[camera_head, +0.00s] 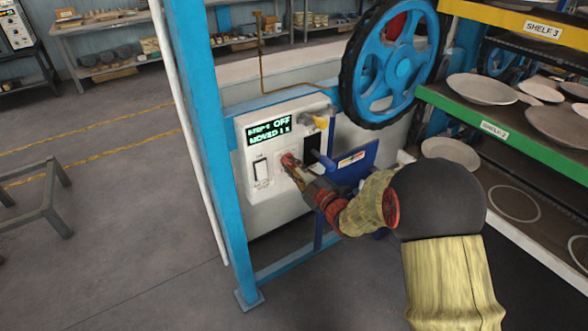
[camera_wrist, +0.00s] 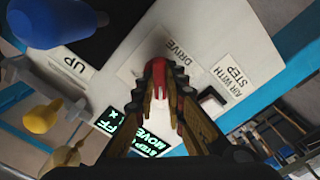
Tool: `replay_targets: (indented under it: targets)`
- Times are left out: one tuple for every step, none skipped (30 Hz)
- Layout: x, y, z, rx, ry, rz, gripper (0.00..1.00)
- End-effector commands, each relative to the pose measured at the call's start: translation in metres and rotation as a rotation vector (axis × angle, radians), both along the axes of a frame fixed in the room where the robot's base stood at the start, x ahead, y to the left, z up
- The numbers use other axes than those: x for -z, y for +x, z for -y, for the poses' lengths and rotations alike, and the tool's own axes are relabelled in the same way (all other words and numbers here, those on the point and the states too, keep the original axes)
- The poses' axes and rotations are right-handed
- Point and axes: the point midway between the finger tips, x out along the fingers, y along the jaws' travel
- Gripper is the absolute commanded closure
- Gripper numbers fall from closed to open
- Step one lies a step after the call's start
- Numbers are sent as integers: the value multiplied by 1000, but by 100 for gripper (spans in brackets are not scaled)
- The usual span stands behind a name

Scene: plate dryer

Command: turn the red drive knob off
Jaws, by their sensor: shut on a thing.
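The white control box (camera_head: 281,190) is fixed on the blue frame. The red drive knob (camera_wrist: 159,70) is on its face, by the label DRIVE in the wrist view. My gripper (camera_head: 291,164) reaches the panel from the right, and its fingers are shut on the knob. In the wrist view the fingers of my gripper (camera_wrist: 166,88) close around the knob and hide part of it. A display (camera_head: 269,132) above the knob shows green text with OFF on its upper line and MOVED on its lower line.
A white rocker switch (camera_head: 261,171) sits left of the knob. A yellow knob (camera_head: 320,122) is at the box's upper right. A blue handwheel (camera_head: 396,68) stands above right. Shelves with plates (camera_head: 482,90) are at the right.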

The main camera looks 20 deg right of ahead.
Motion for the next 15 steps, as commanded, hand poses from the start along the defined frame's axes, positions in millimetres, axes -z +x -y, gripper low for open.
replay_targets:
  targets:
    - [1,0,0,-1,-3,-1,100]
    - [1,0,0,0,-4,-2,100]
    - [1,0,0,-1,-4,-1,100]
    - [1,0,0,-1,-4,-1,100]
    - [1,0,0,-1,-4,-1,100]
    - [1,0,0,-1,-4,-1,100]
    - [1,0,0,-1,-4,-1,100]
    - [1,0,0,-1,-4,-1,100]
    - [1,0,0,-1,-4,-1,100]
    - [1,0,0,-1,-4,-1,100]
    - [1,0,0,-1,-4,-1,87]
    - [1,0,0,-1,-3,-1,85]
    - [1,0,0,-1,-3,-1,83]
    - [1,0,0,0,-2,-1,81]
    - [1,0,0,0,-2,-1,79]
